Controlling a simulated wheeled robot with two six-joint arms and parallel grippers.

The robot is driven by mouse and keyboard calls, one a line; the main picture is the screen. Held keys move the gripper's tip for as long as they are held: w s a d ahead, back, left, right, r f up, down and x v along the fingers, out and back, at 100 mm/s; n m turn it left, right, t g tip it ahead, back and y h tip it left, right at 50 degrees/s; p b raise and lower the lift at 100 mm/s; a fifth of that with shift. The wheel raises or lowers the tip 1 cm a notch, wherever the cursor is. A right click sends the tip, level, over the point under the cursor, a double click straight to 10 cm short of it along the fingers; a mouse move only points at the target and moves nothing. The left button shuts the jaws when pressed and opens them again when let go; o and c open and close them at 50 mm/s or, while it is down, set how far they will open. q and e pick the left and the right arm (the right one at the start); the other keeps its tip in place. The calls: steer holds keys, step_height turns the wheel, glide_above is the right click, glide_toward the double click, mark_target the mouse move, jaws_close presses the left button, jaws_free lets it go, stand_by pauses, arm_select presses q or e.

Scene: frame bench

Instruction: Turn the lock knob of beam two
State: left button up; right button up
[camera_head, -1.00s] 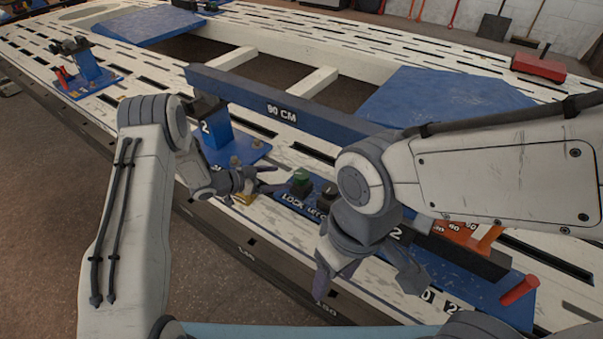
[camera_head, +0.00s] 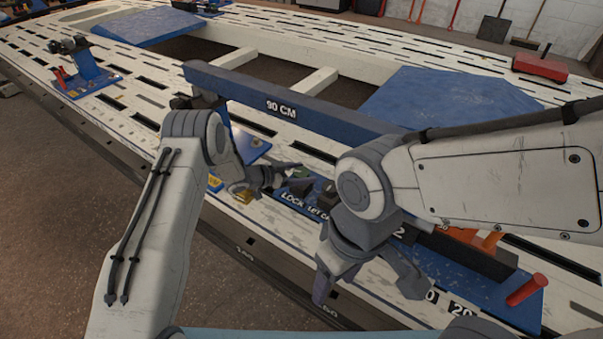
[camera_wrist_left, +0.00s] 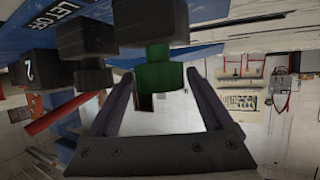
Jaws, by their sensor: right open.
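The green lock knob (camera_head: 303,171) sits by the LOCK label (camera_head: 292,199) on a blue plate in front of the 90 CM beam (camera_head: 240,91). My left gripper (camera_head: 291,172) is at this knob and partly hides it. In the left wrist view the green knob (camera_wrist_left: 153,78) lies between the tips of my open left gripper (camera_wrist_left: 158,80), with a gap seen beside the fingers. A black knob (camera_head: 326,194) by the LET GO label stands beside it and also shows in the wrist view (camera_wrist_left: 86,42). My right gripper (camera_head: 365,277) is open and empty, lower right.
My right arm covers the beam's right end. A blue base with a red handle (camera_head: 526,289) lies at the right, near an orange part (camera_head: 488,241). A yellow part (camera_head: 241,192) is close to my left wrist. The slotted white bench (camera_head: 215,228) has free room in front.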

arm_select(q)
steer(key=c, duration=1)
steer(key=shift+w+f+m+g+h+b, duration=0.1)
steer(key=shift+m+g+h+b, duration=0.5)
steer(key=shift+m+g, duration=0.45)
steer(key=shift+m+g+h+b, duration=0.3)
steer(key=shift+m+g+b, duration=0.5)
steer(key=shift+m+g, duration=0.05)
steer(key=shift+m+g+b, duration=0.35)
steer(key=shift+m+g, duration=0.05)
steer(key=shift+g, duration=0.2)
steer(key=o, duration=1.4)
steer(key=shift+c, duration=0.2)
